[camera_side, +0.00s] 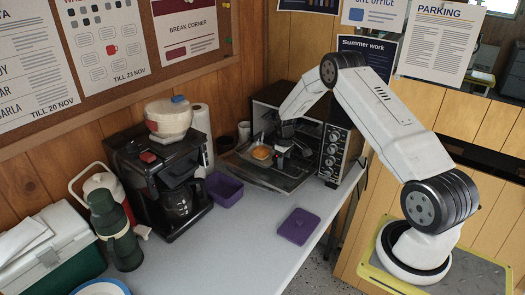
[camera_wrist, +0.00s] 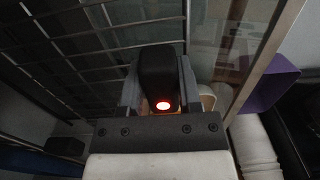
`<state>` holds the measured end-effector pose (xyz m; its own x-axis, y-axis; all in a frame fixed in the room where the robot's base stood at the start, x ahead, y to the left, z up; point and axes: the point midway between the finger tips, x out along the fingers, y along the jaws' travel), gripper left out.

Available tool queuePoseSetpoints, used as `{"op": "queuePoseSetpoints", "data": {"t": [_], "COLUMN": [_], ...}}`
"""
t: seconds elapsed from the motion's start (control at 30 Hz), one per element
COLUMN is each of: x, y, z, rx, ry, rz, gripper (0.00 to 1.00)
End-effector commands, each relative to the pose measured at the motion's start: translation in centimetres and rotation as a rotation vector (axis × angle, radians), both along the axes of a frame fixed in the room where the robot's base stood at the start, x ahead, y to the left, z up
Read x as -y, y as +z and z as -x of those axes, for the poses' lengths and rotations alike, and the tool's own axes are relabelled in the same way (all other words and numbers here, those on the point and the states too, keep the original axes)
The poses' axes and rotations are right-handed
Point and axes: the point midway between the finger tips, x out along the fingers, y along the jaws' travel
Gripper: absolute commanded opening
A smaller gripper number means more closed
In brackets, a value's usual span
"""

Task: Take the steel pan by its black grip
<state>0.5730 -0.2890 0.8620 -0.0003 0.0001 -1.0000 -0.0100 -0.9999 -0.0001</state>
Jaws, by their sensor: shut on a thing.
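The steel pan (camera_side: 261,161) shows only in part in the side view, low at the front of the open oven, with an orange-brown piece of food (camera_side: 262,152) at it. My gripper (camera_side: 283,148) reaches into the oven front just right of the food. In the wrist view its two fingers (camera_wrist: 158,90) are closed on both sides of the black grip (camera_wrist: 157,72). A red glow shows at the near end of the grip. Most of the pan is hidden behind the grip and the gripper in the wrist view.
The oven (camera_side: 334,150) has its glass door lowered, and a wire rack (camera_wrist: 60,50) lies close to my gripper. The table's front middle (camera_side: 235,250) is clear.

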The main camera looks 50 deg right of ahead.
Motion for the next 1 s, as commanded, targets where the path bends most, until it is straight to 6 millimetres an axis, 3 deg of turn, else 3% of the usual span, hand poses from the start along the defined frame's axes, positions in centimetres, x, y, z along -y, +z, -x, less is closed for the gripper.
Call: {"op": "queuePoseSetpoints", "data": {"t": [1.0], "x": [0.0], "y": [3.7], "z": [-0.1], "rx": [0.002], "ry": [0.0], "rz": [0.001], "gripper": [0.0]}}
